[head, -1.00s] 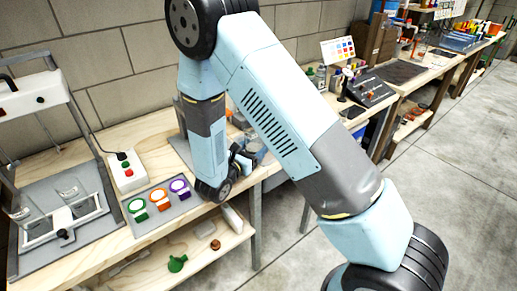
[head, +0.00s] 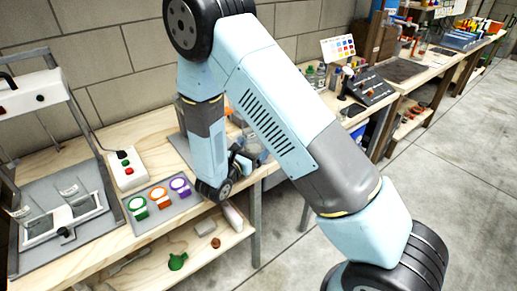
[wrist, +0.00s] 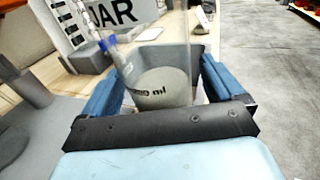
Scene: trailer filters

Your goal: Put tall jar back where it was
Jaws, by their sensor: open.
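A clear glass jar with "ml" lettering (wrist: 165,92) shows close up in the wrist view, with grey inside or behind its lower part. Its top is cut off by the frame. My gripper (wrist: 157,80) is open, with one blue finger on each side of the jar; I cannot tell whether either finger touches it. In the head view my gripper (head: 240,160) is low over the bench's front edge, partly hidden by my wrist. A clear vessel (head: 254,146) shows just beyond it, mostly covered by my arm.
A sign reading "JAR" (wrist: 128,12) stands behind the jar. Green, orange and purple filter holders (head: 158,196) and a switch box (head: 126,170) are left of my gripper. A press frame with beakers (head: 62,200) stands further left. A lower shelf (head: 160,262) holds small parts.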

